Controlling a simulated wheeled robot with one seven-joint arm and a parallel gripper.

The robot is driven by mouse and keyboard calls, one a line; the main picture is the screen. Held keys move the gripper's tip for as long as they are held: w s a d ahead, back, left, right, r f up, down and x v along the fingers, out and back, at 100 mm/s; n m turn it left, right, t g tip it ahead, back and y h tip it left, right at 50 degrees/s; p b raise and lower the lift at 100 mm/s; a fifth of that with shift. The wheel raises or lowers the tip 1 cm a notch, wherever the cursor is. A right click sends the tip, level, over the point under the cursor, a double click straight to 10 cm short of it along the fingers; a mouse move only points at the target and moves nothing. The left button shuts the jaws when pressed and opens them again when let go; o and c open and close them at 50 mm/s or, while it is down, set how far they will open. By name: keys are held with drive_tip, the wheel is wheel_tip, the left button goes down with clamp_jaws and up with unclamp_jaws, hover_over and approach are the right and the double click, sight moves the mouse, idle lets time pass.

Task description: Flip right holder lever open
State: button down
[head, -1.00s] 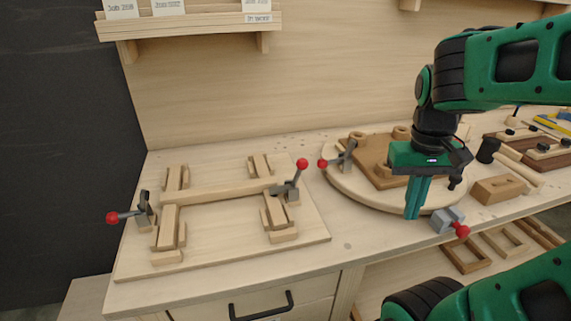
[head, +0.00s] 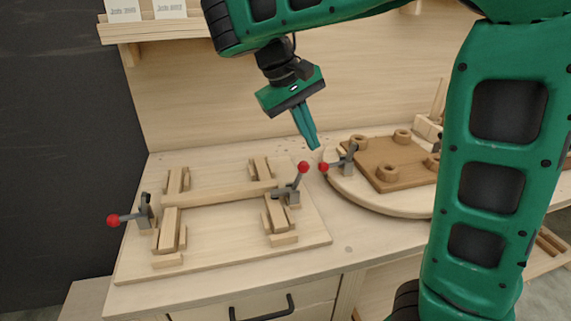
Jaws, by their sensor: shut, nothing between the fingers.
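The right holder on the flat wooden board (head: 235,245) is a grey metal clamp (head: 292,194) with a lever ending in a red knob (head: 303,167). Its lever stands up, leaning slightly right. The left holder (head: 143,212) on the same board has its lever lying out to the left, with a red knob (head: 113,221). My gripper (head: 314,146) is shut and empty, pointing down and slightly right. In the picture its tips are just above and right of the right lever's knob; they appear apart from it.
A rounded board (head: 385,203) to the right carries a brown block form (head: 400,172) and another red-knobbed clamp (head: 347,160), close to the right lever. A wooden shelf (head: 165,27) hangs on the back wall. My arm hides the right part of the bench.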

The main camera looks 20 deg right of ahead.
drive_tip(key=a+r+n, duration=0.1)
drive_tip(key=a, duration=1.2)
drive_tip(key=shift+w+a+r+n+t+h, duration=0.2)
drive_tip(key=shift+w+n+t+h, duration=0.1)
drive_tip(key=shift+n+t, duration=0.1)
drive_tip(key=shift+d, duration=0.1)
hover_over(282, 193)
drive_tip(key=a, duration=0.2)
wheel_tip(282, 193, down, 9)
drive_tip(key=shift+s+f, duration=0.1)
drive_tip(key=shift+d+r, duration=0.2)
drive_tip(key=shift+d, duration=0.35)
drive_tip(key=shift+d+r, duration=0.15)
drive_tip(key=shift+d, duration=0.35)
drive_tip(key=shift+w+d+r, duration=0.15)
drive_tip(key=shift+w+d, duration=0.05)
drive_tip(key=shift+d, duration=0.5)
